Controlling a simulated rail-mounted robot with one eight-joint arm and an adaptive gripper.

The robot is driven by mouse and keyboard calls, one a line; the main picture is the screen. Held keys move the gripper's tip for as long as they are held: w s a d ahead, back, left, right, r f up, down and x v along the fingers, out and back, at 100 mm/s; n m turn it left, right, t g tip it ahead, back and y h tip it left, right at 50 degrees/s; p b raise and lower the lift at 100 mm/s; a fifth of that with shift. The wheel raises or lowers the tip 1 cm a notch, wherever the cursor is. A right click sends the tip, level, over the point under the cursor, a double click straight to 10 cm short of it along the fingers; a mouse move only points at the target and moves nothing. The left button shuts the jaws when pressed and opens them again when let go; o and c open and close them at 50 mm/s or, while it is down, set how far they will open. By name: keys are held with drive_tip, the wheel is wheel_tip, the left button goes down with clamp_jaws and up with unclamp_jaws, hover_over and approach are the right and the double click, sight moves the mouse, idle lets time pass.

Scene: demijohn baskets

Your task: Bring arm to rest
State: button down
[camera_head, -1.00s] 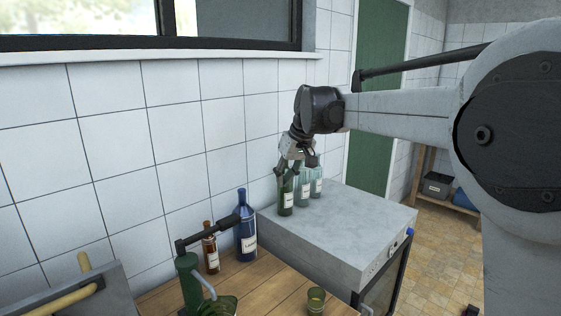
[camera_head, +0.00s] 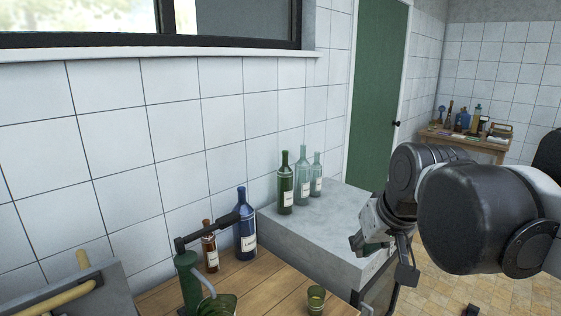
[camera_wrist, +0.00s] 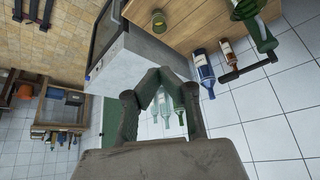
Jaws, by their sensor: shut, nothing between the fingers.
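My gripper (camera_head: 384,250) is at the right in the head view, in front of the right edge of the grey-topped cabinet. In the wrist view the fingers of my gripper (camera_wrist: 157,80) meet at their tips with nothing between them. A dark green bottle (camera_head: 286,184) and two pale clear bottles (camera_head: 303,178) (camera_head: 317,176) stand upright on the cabinet top (camera_head: 325,228), apart from my gripper. My arm is folded back at the right side of the head view and hides part of the cabinet front.
A blue bottle (camera_head: 245,228), a brown bottle (camera_head: 210,247), a green glass (camera_head: 316,298) and a green device with a dark handle (camera_head: 187,282) stand on the wooden counter (camera_head: 268,284). A wooden table (camera_head: 465,141) with several items is at the back right. A green door (camera_head: 377,95) is behind.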

drive_tip(key=s+d+f+m+t+h, duration=0.1)
drive_tip(key=s+d+f, duration=0.3)
drive_tip(key=s+f, duration=0.4)
drive_tip(key=s, duration=0.3)
drive_tip(key=shift+f+m, duration=0.3)
